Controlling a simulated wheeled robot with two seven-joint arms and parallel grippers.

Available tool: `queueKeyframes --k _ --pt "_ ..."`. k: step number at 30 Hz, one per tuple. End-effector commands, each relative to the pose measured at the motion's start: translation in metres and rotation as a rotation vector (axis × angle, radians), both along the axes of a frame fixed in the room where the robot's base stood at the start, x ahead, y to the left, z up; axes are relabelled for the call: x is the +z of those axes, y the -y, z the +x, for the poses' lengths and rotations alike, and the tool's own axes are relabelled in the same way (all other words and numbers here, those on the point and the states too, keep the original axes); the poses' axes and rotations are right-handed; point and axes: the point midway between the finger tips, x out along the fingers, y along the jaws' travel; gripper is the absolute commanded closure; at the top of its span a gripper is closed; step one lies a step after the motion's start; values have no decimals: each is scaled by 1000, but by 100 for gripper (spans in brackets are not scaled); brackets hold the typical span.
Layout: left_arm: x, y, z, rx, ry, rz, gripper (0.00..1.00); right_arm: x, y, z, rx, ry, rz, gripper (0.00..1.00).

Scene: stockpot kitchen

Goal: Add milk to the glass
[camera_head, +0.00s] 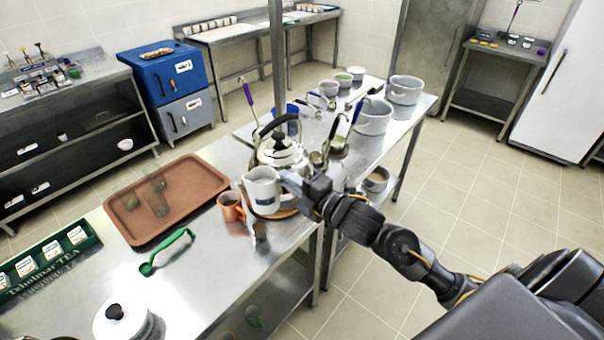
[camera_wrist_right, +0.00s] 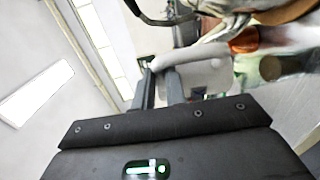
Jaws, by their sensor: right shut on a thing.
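A white milk jug (camera_head: 262,190) with a dark label is held by its handle side in my right gripper (camera_head: 292,184), in front of the kettle. In the right wrist view the fingers (camera_wrist_right: 162,88) are closed at the white jug (camera_wrist_right: 205,72); its contents are hidden. A small see-through glass (camera_head: 260,231) with a brownish look stands on the steel table just below the jug; it seems to show in the wrist view too (camera_wrist_right: 270,67). More clear glasses (camera_head: 157,199) stand on the brown tray (camera_head: 125,228). My left gripper is out of view.
An orange mug (camera_head: 231,207) with dark liquid stands left of the jug. A steel kettle (camera_head: 281,154) is close behind. A green spoon-like tool (camera_head: 167,252), a tea box (camera_head: 50,262) and a white lidded pot (camera_head: 122,322) are nearer the front left.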

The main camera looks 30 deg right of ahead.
Motion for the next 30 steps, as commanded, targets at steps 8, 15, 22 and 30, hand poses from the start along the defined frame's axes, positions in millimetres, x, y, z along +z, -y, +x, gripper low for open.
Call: queueKeyframes --k 8,15,22,30 --pt "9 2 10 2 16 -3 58 -11 32 15 226 1 -2 100" --pt "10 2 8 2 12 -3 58 -13 39 16 261 4 0 100" --pt "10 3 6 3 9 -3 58 -19 38 16 260 -9 -53 100" --pt "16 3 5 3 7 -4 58 -37 36 16 259 -45 -222 100"
